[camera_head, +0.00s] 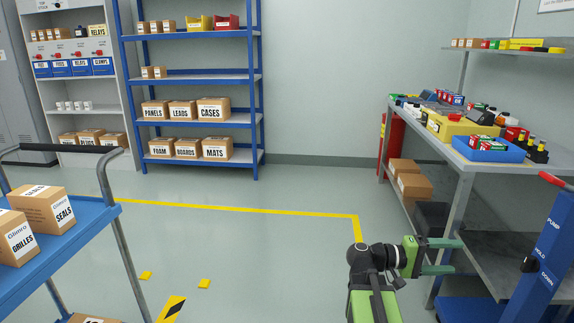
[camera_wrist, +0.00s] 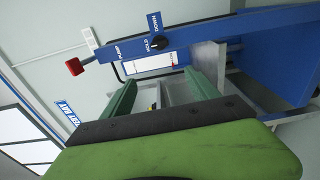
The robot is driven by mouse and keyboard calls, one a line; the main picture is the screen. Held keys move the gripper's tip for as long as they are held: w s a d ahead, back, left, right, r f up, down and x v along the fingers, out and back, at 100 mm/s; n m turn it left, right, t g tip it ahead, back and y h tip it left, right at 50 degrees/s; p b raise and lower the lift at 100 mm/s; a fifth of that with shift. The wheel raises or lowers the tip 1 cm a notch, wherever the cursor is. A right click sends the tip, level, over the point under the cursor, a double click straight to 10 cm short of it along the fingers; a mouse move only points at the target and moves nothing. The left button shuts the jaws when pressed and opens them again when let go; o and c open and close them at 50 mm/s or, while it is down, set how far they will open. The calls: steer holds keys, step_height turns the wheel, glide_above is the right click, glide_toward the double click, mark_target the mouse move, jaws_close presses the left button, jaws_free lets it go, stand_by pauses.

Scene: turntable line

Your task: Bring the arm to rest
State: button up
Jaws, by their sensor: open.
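My gripper (camera_head: 447,257) is at the lower right in the head view, at the end of my green and black arm. Its two green fingers point right and stand apart with nothing between them. In the wrist view my gripper (camera_wrist: 163,95) also shows its fingers spread and empty. Behind them is the blue pump lift (camera_wrist: 200,40) with a red knob and a black dial. In the head view the blue pump lift (camera_head: 550,250) stands at the right edge, to the right of the fingers. I cannot tell the exact gap.
A grey workbench (camera_head: 462,165) with bins and parts stands at the right, close behind my gripper. A blue cart (camera_head: 85,232) with boxes is at the left. Blue shelving (camera_head: 190,77) stands at the back. The floor (camera_head: 240,245) between is mostly clear, with yellow markings.

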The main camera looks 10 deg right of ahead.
steer(key=w+a+f+n+t+y+p, duration=0.15)
steer(key=w+a+f+y, duration=0.25)
steer(key=a+f, duration=0.45)
steer(key=w+a+f+n+t+y, duration=0.1)
steer(key=w+a+f+t+y, duration=0.4)
steer(key=a, duration=0.6)
steer(key=s+a+f+g+y, duration=0.1)
steer(key=a+f+y, duration=0.3)
steer(key=a, duration=0.6)
steer(key=s+a+f+g+y, duration=0.1)
steer(key=a+f+y, duration=0.35)
steer(key=a, duration=0.45)
step_height(320, 180, up, 39)
steer(key=p, duration=3.8)
steer(key=shift+p, duration=0.3)
steer(key=shift+f, duration=0.1)
